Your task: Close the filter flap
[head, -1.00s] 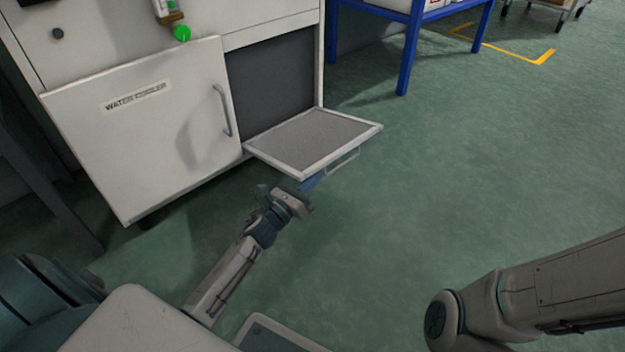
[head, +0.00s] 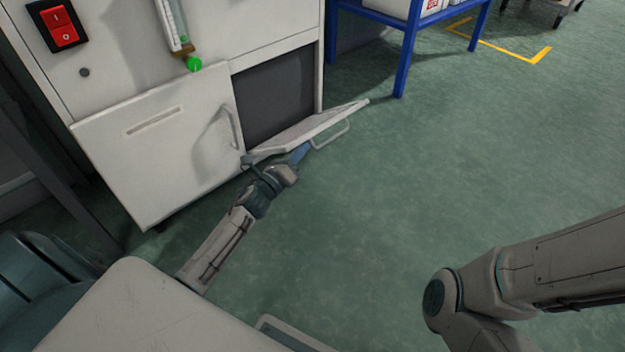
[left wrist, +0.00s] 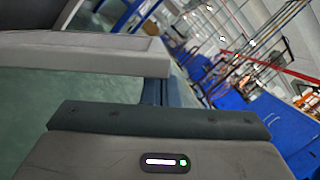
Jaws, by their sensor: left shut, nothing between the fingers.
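The filter flap (head: 322,124) is a pale framed panel hinged at the bottom of the dark opening (head: 275,98) in the white cabinet. It is partly raised, tilted up with its outer edge toward the right, and a wire handle (head: 335,136) is on its outer face. My left gripper (head: 301,152) is shut and empty, at the underside of the flap near its handle; whether it touches cannot be told for sure. In the left wrist view, the shut fingers (left wrist: 155,92) are close to a pale edge that looks like the flap (left wrist: 80,50). My right gripper is out of view.
A white cabinet door (head: 160,150) with a handle stands left of the opening. A red switch (head: 58,26) and a gauge with a green knob (head: 194,64) are above. A blue table (head: 405,50) stands behind at right. The green floor (head: 460,150) is clear.

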